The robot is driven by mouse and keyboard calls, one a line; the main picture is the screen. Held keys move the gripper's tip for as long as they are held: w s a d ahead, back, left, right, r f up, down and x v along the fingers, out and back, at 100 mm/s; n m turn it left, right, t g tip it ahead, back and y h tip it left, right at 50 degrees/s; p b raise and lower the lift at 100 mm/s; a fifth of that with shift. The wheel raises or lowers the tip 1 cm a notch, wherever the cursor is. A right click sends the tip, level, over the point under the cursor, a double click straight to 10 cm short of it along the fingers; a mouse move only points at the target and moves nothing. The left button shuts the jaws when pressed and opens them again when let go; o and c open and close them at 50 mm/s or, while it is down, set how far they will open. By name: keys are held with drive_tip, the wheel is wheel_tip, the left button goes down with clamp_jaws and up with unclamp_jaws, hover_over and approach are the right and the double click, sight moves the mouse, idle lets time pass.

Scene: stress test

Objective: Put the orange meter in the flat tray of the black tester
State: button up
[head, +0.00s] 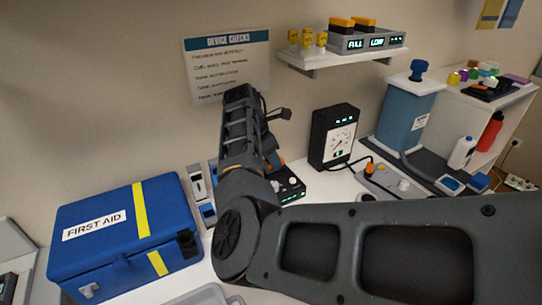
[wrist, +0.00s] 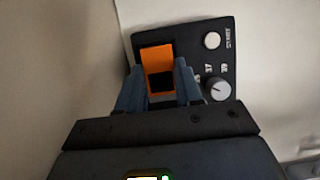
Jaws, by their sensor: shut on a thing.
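The orange meter (wrist: 157,57), with a dark screen or patch, is between the two blue-grey fingers of my gripper (wrist: 160,68) in the wrist view. My gripper is shut on it. The black tester (wrist: 226,62) lies behind it, with a white button, a grey dial and the word START to the right. The meter overlaps the tester's left part, where the tray seems to be. I cannot tell whether it touches the tray floor. In the head view the tester (head: 291,189) shows partly behind my arm, which hides most of the gripper and meter.
A blue first aid box (head: 110,245) stands left of my arm. A black gauge box (head: 333,138) stands behind and right of the tester, with a grey cabled unit (head: 385,183) beside it. A shelf (head: 300,64) and a notice (head: 226,65) are on the wall.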

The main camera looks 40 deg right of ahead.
drive_tip(key=shift+f, duration=0.35)
idle(0.3)
drive_tip(key=o, duration=1.1)
drive_tip(key=shift+b+v, duration=0.5)
drive_tip(key=shift+v, duration=3.4)
